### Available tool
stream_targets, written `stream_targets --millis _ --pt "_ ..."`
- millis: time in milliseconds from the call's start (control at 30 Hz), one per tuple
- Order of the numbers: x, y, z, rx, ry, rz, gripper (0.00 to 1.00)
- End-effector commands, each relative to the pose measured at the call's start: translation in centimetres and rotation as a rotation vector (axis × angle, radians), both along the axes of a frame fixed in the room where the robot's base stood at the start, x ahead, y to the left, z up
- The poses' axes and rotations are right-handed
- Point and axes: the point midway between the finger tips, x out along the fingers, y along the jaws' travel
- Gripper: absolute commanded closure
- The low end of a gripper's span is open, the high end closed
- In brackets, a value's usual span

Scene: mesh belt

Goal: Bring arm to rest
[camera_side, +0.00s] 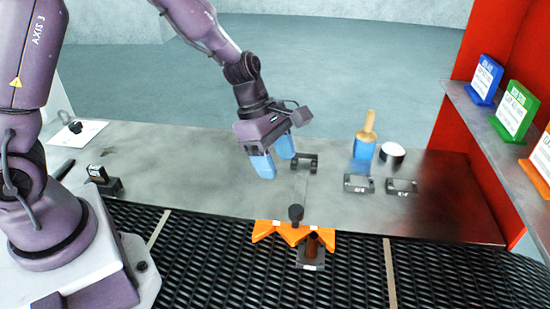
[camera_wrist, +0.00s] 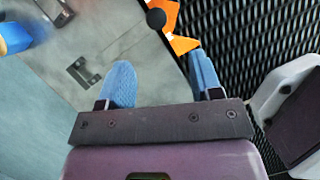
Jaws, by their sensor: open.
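My gripper (camera_side: 274,160) hangs over the grey work surface, its two blue fingers apart with nothing between them. Its fingers also show in the wrist view (camera_wrist: 163,84), spread wide and empty. In the side view, a small dark bracket (camera_side: 304,163) stands on the grey surface just right of the fingertips. The orange jagged piece (camera_side: 267,232) lies at the edge of the mesh belt, below and right of the gripper, with a dark round knob (camera_side: 296,213) beside it. My gripper appears apart from all of these.
The black mesh belt (camera_side: 200,262) runs along the front. A blue-and-wood handled tool (camera_side: 364,147), a white-topped round container (camera_side: 392,152) and two small dark blocks (camera_side: 359,184) stand at right. A red shelf unit holds blue, green and orange signs (camera_side: 514,111). The grey surface left of the gripper is largely clear.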

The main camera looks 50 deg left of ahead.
Motion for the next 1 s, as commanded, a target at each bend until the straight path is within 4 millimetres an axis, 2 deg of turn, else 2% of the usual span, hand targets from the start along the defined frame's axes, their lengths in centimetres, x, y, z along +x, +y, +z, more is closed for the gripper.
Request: stream_targets --millis 167,267,333,567,800,900,1000 --pt "-0.4 0.0 -0.1 0.019 -0.032 -0.141 0.41" --pt "-1.9 0.1 -0.5 0.046 -0.047 -0.336 0.41" --pt "-3.1 0.4 0.3 0.073 -0.082 -0.502 0.41" --pt "-7.3 1.6 5.4 0.207 -0.254 -1.07 0.41" --pt "-12.5 3.6 11.5 0.441 -0.415 -1.607 0.41" --pt "-14.7 4.5 13.6 0.559 -0.457 -1.762 0.41" --pt "-16.4 5.1 15.3 0.674 -0.487 -1.839 0.41"
